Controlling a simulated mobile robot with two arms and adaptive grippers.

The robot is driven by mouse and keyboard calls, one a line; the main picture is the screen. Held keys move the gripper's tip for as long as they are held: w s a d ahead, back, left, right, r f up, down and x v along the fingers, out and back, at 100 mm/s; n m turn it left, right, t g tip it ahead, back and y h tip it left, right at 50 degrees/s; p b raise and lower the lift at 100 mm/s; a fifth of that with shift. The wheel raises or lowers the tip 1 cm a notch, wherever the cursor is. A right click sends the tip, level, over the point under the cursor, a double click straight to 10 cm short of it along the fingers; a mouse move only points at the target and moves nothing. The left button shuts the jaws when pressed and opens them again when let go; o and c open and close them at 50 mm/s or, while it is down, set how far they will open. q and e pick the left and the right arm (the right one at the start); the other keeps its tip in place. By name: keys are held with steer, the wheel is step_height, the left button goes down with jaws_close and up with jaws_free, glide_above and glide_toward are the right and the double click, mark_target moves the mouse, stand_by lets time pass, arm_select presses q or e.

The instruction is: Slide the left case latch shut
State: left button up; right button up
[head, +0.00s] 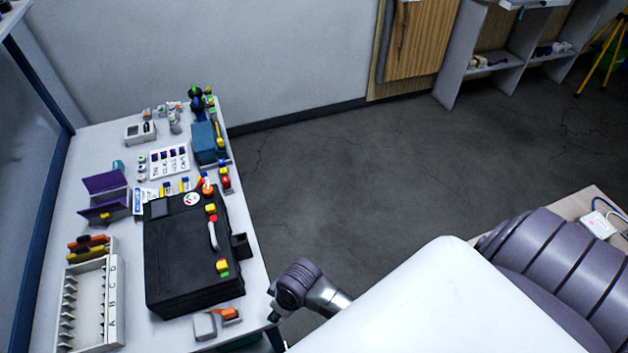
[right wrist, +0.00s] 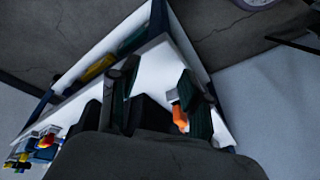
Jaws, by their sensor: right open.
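The black case (head: 178,262) lies closed on the white table in the head view. Its handle (head: 213,236) is on the right side, between two latches. The nearer latch (head: 222,266) is yellow, red and green; the farther latch (head: 211,211) is yellow and red. Their exact slide positions are too small to tell. My right gripper (head: 272,303) is at the table's right edge, to the lower right of the case and apart from both latches. In the right wrist view my right gripper (right wrist: 158,88) has its fingers spread, with nothing held. My left gripper is out of view.
A grey block with an orange part (head: 229,313) sits near the case's front corner. A lettered white rack (head: 92,305) and purple box (head: 106,195) are left of the case. Small coloured parts and a blue box (head: 205,143) stand behind. Floor right of the table is clear.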

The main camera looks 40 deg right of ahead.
steer(key=s+d+f+m, duration=0.1)
steer(key=s+d+f, duration=0.1)
steer(key=f, duration=0.3)
steer(key=s+d+f+h+b, duration=0.1)
steer(key=s+d+f, duration=0.2)
steer(key=s+f, duration=0.1)
steer(key=shift+s+d+f+m, duration=0.3)
steer(key=shift+f+m, duration=0.1)
steer(key=shift+f, duration=0.25)
steer(key=shift+w+a, duration=0.1)
